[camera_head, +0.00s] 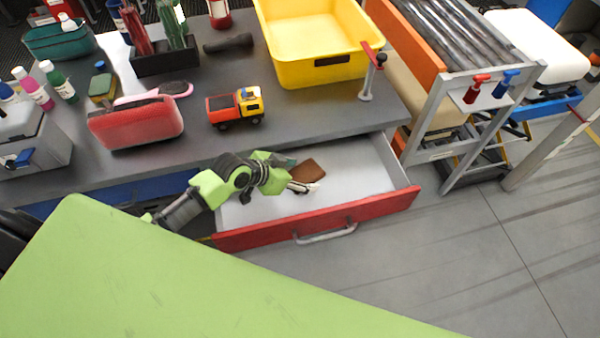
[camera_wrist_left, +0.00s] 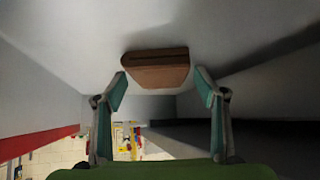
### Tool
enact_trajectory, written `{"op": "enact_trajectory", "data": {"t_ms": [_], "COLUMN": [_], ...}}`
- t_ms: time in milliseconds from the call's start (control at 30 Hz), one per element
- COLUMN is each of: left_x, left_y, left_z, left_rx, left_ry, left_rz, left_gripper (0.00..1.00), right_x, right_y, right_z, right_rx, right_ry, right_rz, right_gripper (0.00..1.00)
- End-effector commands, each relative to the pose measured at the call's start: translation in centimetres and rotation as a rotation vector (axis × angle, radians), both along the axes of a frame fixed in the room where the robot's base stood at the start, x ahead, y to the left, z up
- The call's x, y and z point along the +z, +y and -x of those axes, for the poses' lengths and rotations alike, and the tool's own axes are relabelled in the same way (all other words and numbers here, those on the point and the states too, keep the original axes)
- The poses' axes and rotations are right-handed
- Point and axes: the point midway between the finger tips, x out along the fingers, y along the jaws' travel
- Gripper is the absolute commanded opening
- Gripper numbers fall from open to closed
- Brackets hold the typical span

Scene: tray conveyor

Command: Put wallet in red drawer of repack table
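The brown wallet (camera_head: 309,170) is inside the open red drawer (camera_head: 350,215) of the grey repack table (camera_head: 290,115), over its pale floor. In the left wrist view the wallet (camera_wrist_left: 158,68) appears against the drawer floor, just past the fingertips and roughly centred between them. My left gripper (camera_head: 300,184) reaches into the drawer from the left, beside the wallet. In the wrist view its two teal fingers (camera_wrist_left: 161,82) are spread apart with visible gaps, not clamped on the wallet. My right gripper is not in view.
A yellow bin (camera_head: 315,50), a toy truck (camera_head: 235,108), a red case (camera_head: 136,122) and a dark holder (camera_head: 165,59) stand on the table. A roller conveyor (camera_head: 450,40) stands to the right. The drawer's right part is free.

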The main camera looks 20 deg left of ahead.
Motion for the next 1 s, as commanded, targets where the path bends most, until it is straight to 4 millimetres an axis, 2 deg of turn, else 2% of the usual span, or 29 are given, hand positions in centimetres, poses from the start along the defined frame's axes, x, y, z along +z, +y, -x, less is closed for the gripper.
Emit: {"op": "enact_trajectory", "data": {"t_ms": [267, 433, 567, 800, 1000], "left_x": [0.5, 1.8, 3.7, 3.5, 3.6], "left_y": [0.0, 0.9, 1.9, 4.7, 6.6], "left_z": [0.0, 1.3, 3.0, 7.3, 10.1], "left_rx": [-0.001, -0.002, -0.004, -0.003, -0.001], "left_ry": [0.000, -0.002, 0.001, 0.005, 0.005], "left_rz": [-0.001, -0.003, -0.003, -0.005, -0.003], "left_gripper": [0.65, 0.65, 0.65, 0.65, 0.65], "right_x": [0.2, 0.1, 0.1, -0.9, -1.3], "right_y": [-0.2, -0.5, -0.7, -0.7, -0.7], "right_z": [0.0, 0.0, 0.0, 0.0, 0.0], "right_rx": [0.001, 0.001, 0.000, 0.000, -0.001], "right_ry": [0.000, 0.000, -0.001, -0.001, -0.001], "right_rz": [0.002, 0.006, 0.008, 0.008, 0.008], "right_gripper": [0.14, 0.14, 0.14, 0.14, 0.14]}}
